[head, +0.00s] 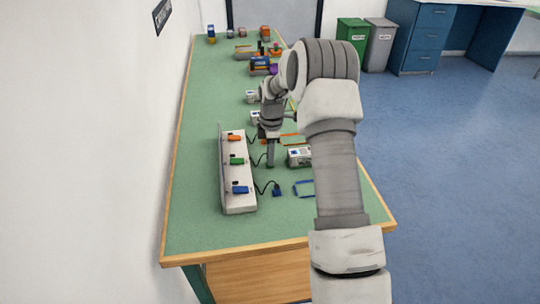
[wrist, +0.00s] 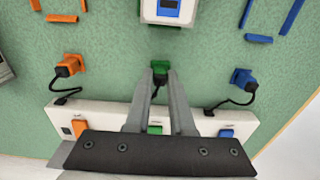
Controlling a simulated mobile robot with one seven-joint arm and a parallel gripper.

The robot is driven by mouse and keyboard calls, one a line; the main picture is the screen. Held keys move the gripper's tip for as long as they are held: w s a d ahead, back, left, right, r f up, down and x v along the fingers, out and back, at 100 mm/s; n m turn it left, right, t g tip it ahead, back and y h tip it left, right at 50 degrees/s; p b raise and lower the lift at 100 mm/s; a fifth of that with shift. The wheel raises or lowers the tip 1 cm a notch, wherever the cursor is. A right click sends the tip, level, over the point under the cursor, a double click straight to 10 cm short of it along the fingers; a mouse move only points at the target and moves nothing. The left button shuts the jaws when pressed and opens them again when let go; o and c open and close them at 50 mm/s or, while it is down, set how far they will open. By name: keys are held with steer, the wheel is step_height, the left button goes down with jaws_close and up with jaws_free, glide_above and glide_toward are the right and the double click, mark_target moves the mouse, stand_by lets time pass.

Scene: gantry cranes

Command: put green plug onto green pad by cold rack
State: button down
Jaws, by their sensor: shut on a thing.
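The small green plug (wrist: 160,68) sits between the fingertips of my gripper (wrist: 161,74) in the wrist view. The gripper is shut on it, and a dark cable runs back from it between the fingers. In the head view my gripper (head: 270,163) points down at the table just right of the white socket strip (head: 228,195), and the plug cannot be made out there. Whether the plug touches the table I cannot tell. I cannot make out a green pad or identify the cold rack in either view.
An orange plug (wrist: 70,65) and a blue plug (wrist: 242,78) lie on either side, cabled to the strip. A white device (wrist: 168,20) stands just beyond the green plug. Orange bars (wrist: 62,18) and blue bars (wrist: 259,39) flank it. More objects stand farther along the green table (head: 200,225).

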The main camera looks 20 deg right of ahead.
steer(key=shift+c, duration=1.1)
jaws_free()
steer(key=shift+r+p, duration=2.45)
steer(key=shift+r, duration=1.05)
